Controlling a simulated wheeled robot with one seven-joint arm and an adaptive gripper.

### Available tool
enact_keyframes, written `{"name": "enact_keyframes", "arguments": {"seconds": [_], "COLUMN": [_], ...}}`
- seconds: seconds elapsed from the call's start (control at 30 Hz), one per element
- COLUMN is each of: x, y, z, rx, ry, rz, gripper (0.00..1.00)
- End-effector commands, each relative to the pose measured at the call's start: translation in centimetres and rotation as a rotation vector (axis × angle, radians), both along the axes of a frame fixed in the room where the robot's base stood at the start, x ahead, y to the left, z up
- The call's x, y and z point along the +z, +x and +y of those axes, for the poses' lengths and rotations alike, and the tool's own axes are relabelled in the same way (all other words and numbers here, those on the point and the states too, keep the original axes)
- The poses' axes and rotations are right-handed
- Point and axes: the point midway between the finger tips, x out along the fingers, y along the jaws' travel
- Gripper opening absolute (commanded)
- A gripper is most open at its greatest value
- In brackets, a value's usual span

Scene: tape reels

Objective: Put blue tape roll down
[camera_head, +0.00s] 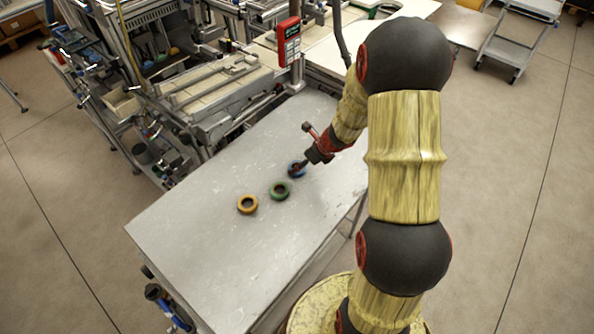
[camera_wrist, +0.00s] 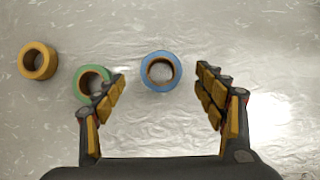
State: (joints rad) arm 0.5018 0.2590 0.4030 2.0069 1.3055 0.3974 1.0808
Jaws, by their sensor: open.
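The blue tape roll (camera_head: 297,169) lies flat on the grey metal table (camera_head: 190,250), the rightmost of three rolls. In the wrist view the blue tape roll (camera_wrist: 161,71) is between and just beyond my fingertips, with clear gaps on both sides. My gripper (camera_wrist: 160,80) is open and empty. In the head view my gripper (camera_head: 301,168) is right at the blue roll and partly covers it.
A green tape roll (camera_head: 280,190) lies left of the blue one, and my left finger partly overlaps it in the wrist view. A yellow tape roll (camera_head: 247,204) lies further left. The table's front left is bare. Machinery (camera_head: 215,85) stands along the back edge.

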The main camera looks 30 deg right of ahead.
Motion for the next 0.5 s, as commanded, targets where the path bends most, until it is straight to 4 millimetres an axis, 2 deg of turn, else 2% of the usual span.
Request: {"name": "enact_keyframes", "arguments": {"seconds": [0.03, 0.2, 0.5], "x": [-1.0, -3.2, -3.6], "y": [0.2, 1.3, 1.7], "z": [0.1, 0.4, 0.5], "rx": [0.001, 0.003, 0.002], "ry": [0.001, 0.001, 0.000], "rz": [0.002, 0.001, 0.001], "gripper": [0.70, 0.70, 0.70]}}
